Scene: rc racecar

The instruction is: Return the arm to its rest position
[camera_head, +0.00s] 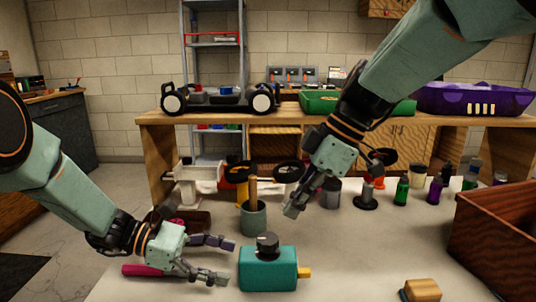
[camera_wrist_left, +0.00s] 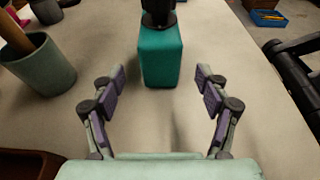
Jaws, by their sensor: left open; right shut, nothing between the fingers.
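My left gripper (camera_head: 222,259) is low over the table at the left, its fingers spread open and empty, pointing right. A teal box-like bottle with a black knob (camera_head: 267,270) stands just beyond its fingertips. In the left wrist view the teal bottle (camera_wrist_left: 160,58) is ahead of the open fingers (camera_wrist_left: 160,85), not between them. My right gripper (camera_head: 293,207) hangs above the middle of the table, fingers pointing down and together, holding nothing. My right arm reaches in from the upper right.
A grey-green cup with a wooden handle (camera_head: 253,219) stands behind the teal bottle. A wooden crate (camera_head: 495,235) is at the right and a wood block (camera_head: 422,291) at the front. Small bottles (camera_head: 402,191) line the back. A car chassis (camera_head: 220,101) sits on the raised shelf.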

